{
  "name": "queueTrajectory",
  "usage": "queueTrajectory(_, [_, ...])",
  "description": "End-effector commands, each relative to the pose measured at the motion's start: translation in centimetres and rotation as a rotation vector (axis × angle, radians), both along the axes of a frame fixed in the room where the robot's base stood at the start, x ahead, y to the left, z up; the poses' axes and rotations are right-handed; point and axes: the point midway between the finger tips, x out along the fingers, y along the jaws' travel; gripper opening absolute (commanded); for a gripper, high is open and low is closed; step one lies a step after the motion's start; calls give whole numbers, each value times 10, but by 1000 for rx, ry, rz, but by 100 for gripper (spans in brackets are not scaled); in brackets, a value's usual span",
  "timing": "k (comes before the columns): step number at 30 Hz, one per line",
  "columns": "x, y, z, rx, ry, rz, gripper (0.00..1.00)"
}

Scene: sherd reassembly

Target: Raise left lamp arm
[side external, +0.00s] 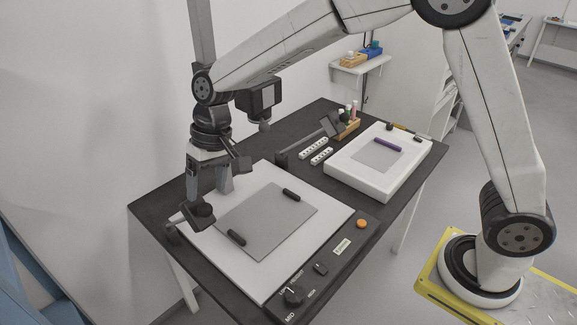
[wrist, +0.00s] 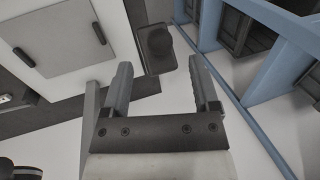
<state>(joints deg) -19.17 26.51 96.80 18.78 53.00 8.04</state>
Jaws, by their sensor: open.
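The copy stand's white board (side external: 190,232) carries a grey plate with two black bars. A dark lamp head (side external: 198,213), which seems to belong to the left lamp arm, is low at the board's left edge. It also shows in the wrist view (wrist: 155,48) as a dark block with a round knob, just beyond the fingertips. My gripper (side external: 208,190) points down above it, open and empty. In the wrist view my gripper (wrist: 160,66) has its two grey fingers wide apart, with the lamp head ahead of the gap. The lamp arm's link is mostly hidden.
A dark camera (side external: 262,97) hangs near my wrist. The front panel has a knob (side external: 293,296) and an orange button (side external: 361,223). A white light box (side external: 380,165) with a purple piece stands at right. In the wrist view, a blue frame (wrist: 215,22) is at right.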

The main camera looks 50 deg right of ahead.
Motion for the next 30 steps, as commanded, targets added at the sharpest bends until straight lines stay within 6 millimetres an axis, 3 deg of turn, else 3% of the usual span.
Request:
queueTrajectory(12, [0,13,-46,-1,1,1,78])
queueTrajectory(25, [0,15,-54,0,-1,1,78])
queueTrajectory(30, [0,15,-53,0,-1,1,24])
